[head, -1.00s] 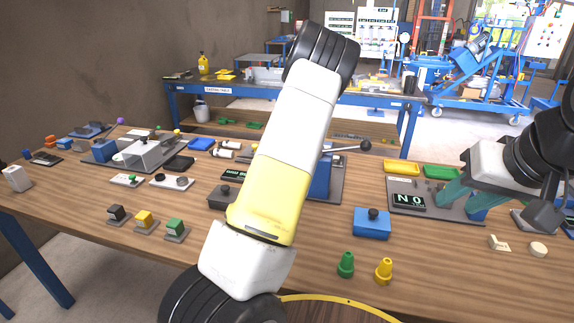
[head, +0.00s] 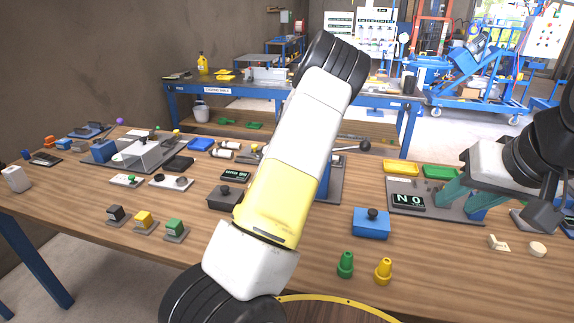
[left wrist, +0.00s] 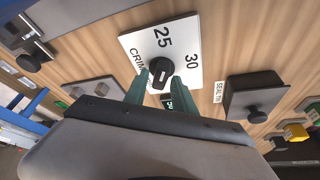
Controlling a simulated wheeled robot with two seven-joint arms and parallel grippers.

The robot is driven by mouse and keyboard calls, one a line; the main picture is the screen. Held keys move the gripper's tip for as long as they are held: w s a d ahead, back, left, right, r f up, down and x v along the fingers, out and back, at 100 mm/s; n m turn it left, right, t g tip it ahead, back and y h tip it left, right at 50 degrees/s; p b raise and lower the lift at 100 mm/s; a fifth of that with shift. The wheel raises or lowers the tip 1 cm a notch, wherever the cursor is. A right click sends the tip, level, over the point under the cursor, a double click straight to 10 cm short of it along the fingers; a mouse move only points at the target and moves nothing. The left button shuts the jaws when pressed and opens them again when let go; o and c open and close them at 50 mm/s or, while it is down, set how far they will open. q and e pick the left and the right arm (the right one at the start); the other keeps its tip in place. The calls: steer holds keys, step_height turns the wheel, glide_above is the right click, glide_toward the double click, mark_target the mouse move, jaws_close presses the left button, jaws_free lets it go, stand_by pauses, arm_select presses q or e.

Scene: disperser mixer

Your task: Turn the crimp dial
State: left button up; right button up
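The crimp dial (left wrist: 162,70) is a round black knob on a white plate (left wrist: 196,42) marked 25, 30 and a partly covered "CRIM", in the left wrist view. My left gripper (left wrist: 163,76) has its two teal fingers apart at the knob's near edge. Whether they touch the knob I cannot tell. In the head view my left arm hides the dial and my left gripper. My right gripper (head: 460,197) has its teal fingers apart, over the grey panel with a display at the right, with nothing seen between them.
A dark box with a knob (left wrist: 255,98) stands right of the dial, by a "SEAL" label. Yellow and green trays lie behind.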

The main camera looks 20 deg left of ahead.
arm_select(q)
steer(key=shift+o, duration=0.2)
steer(key=v, duration=0.7)
steer(key=shift+d+r, duration=0.15)
steer(key=shift+r, duration=0.2)
steer(key=shift+s, duration=0.1)
